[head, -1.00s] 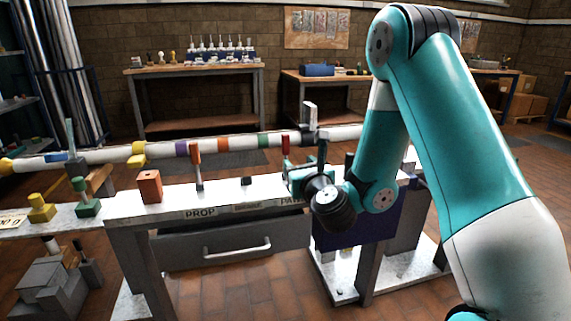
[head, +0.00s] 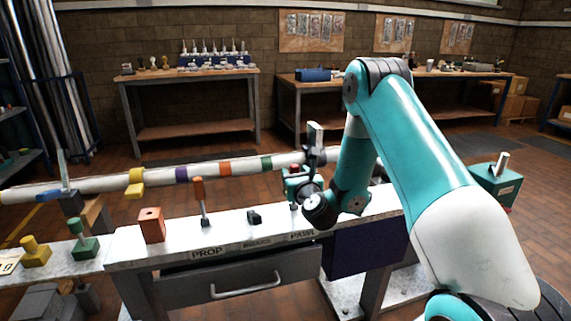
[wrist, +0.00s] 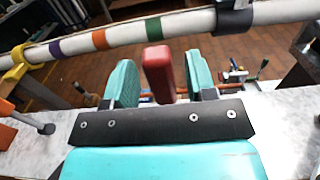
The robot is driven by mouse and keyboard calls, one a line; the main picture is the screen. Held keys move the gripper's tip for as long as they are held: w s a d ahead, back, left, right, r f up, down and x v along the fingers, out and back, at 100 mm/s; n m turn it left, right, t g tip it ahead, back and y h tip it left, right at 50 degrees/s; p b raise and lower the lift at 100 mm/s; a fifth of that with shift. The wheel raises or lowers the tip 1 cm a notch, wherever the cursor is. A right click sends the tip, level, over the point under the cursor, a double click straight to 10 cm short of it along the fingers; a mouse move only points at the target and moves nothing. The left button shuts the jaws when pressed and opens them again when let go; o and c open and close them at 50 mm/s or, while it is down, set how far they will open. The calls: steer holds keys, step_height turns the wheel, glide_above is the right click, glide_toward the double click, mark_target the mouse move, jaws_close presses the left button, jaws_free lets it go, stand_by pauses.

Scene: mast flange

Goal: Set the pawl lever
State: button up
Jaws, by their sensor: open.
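The pawl lever's red handle (wrist: 157,72) stands upright between my gripper's two teal fingers in the wrist view, with gaps on both sides. My gripper (wrist: 160,80) is open and not closed on it. In the head view my gripper (head: 296,182) is at the bench above the PAWL label (head: 302,235), and only a little of the red handle shows behind it. The lever's lower part and pivot are mostly hidden.
The orange prop lever (head: 199,190) stands upright to the left, with a low black stub (head: 254,217) at BRAKE. The white mast (head: 110,183) with colored bands runs behind. An orange block (head: 151,225) sits at the bench's left. A teal box (head: 496,182) stands at right.

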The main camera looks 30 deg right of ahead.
steer(key=shift+w+d, duration=0.1)
steer(key=shift+w, duration=0.3)
jaws_close()
steer(key=shift+f, duration=0.1)
steer(key=shift+s+b, duration=0.1)
steer(key=shift+b, duration=0.3)
